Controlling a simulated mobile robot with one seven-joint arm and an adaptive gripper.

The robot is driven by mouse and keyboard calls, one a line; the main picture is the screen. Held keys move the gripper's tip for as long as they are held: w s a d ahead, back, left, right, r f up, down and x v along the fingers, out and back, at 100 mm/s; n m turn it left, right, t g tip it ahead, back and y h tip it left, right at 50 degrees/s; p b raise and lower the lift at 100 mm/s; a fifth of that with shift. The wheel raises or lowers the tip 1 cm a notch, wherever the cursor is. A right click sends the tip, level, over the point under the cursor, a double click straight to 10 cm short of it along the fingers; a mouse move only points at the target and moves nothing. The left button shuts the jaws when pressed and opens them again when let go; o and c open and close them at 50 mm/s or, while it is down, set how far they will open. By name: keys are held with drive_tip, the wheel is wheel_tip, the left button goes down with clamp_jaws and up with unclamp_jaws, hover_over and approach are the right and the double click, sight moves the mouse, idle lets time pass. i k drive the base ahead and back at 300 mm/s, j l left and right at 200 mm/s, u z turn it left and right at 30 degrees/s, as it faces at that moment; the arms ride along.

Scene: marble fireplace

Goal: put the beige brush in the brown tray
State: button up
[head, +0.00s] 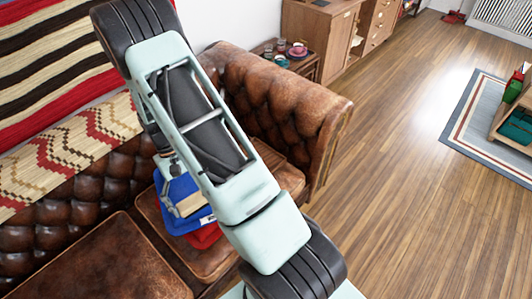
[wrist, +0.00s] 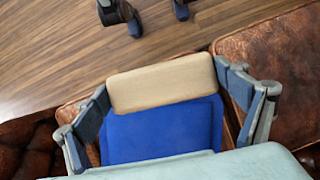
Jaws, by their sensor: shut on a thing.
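The beige brush (wrist: 162,87) shows as a rounded beige block in the wrist view, spanning between the fingers of my gripper (wrist: 160,82). My gripper is shut on it. The brush also shows in the head view (head: 190,204), partly hidden by my arm, over a blue thing (head: 176,188). The blue thing (wrist: 160,130) lies directly below the brush in the wrist view; I cannot tell whether they touch. A flat brown wooden piece (head: 268,155) on the sofa seat, partly behind my arm, may be the brown tray.
A red thing (head: 205,237) lies under the blue one on the brown leather sofa (head: 95,265). The sofa's tufted armrest (head: 290,105) rises beyond. A side table (head: 300,62) with small dishes stands behind it. The wooden floor (head: 410,190) at right is clear up to a rug.

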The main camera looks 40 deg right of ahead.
sight(265, 160)
drive_tip(key=i+l, duration=0.1)
drive_tip(key=l, duration=0.4)
drive_tip(key=i+l, duration=0.1)
drive_tip(key=l, duration=0.45)
drive_tip(key=i+l+z, duration=0.1)
drive_tip(key=l, duration=0.4)
